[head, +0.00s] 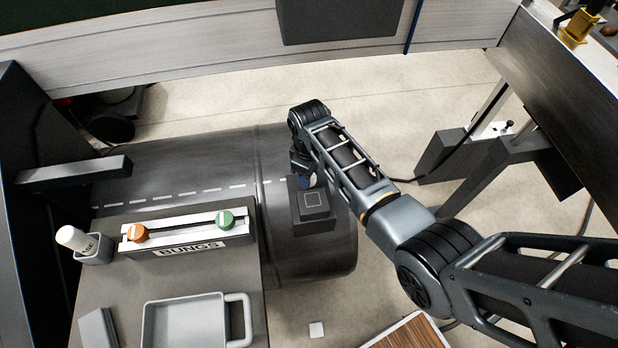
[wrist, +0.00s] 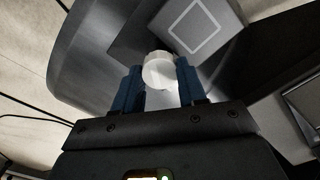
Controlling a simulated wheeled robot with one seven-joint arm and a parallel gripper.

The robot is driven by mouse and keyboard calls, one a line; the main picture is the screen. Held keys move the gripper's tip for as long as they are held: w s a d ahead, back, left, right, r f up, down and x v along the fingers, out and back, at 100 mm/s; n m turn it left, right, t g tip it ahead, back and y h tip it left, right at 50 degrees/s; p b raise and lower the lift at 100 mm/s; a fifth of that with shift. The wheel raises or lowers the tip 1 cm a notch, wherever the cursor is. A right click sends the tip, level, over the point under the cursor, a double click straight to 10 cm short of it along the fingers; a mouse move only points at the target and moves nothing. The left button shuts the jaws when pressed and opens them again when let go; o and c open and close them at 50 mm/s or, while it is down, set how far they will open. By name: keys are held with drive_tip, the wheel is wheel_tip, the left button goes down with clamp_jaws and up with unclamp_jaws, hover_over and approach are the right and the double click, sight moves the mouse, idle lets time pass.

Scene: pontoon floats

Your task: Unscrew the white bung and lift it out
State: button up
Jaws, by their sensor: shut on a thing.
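The white bung (wrist: 158,70) shows in the wrist view as a pale round cap between the two blue fingers of my gripper (wrist: 158,84). My gripper is shut on it. In the head view my gripper (head: 306,178) is over the right part of the dark cylindrical float (head: 190,165), just behind a dark block. The bung is hidden there by my arm and the block. I cannot tell whether the bung still sits in its hole or is clear of it.
The dark block with a square outline (head: 313,203) stands close beside my gripper. At left, a bench holds a BUNGS rack (head: 187,247) with an orange bung (head: 138,232) and a green bung (head: 225,219), a white-topped container (head: 72,238) in a holder, and a grey handled tray (head: 185,318).

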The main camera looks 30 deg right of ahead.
drive_tip(key=shift+n, duration=0.8)
drive_tip(key=n, duration=1.2)
